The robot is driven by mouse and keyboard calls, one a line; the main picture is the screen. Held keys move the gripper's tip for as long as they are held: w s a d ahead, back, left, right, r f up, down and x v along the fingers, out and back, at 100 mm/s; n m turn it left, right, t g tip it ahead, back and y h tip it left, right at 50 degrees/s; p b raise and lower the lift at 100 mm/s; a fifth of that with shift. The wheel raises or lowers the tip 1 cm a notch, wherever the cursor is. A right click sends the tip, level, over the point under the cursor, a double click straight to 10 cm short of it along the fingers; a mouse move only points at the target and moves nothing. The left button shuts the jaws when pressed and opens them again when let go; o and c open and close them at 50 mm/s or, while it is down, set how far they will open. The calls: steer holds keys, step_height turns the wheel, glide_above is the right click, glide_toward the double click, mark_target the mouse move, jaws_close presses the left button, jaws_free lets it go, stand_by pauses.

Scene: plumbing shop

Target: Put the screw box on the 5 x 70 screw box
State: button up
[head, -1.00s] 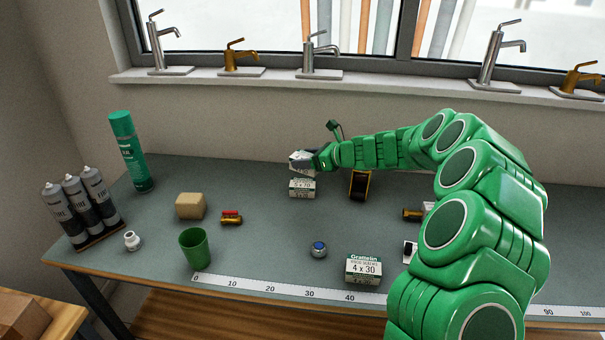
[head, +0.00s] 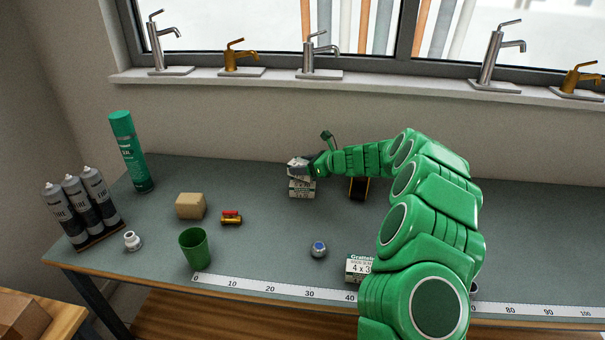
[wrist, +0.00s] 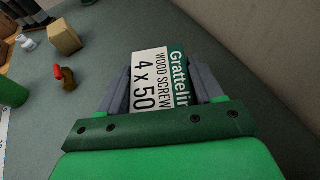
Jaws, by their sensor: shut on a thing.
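My gripper (head: 304,170) is shut on a white and green screw box (wrist: 155,78) marked 4 x 50, which sits between the two fingers in the wrist view. In the head view the held box (head: 297,163) is mostly hidden by the fingers. The 5 x 70 screw box (head: 301,190) stands on the bench right below it, its upper part covered. The held box is over it, very close or touching; I cannot tell which.
A 4 x 30 box (head: 357,268) near the front is partly behind my arm. A black and yellow thing (head: 359,188) is just right of the gripper. A tan block (head: 190,205), a red-handled valve (head: 231,217) and a green cup (head: 195,249) stand left. The bench between is clear.

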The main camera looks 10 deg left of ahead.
steer(key=shift+w+f, duration=0.1)
steer(key=shift+f, duration=1.45)
steer(key=shift+f, duration=0.15)
steer(key=o, duration=1.3)
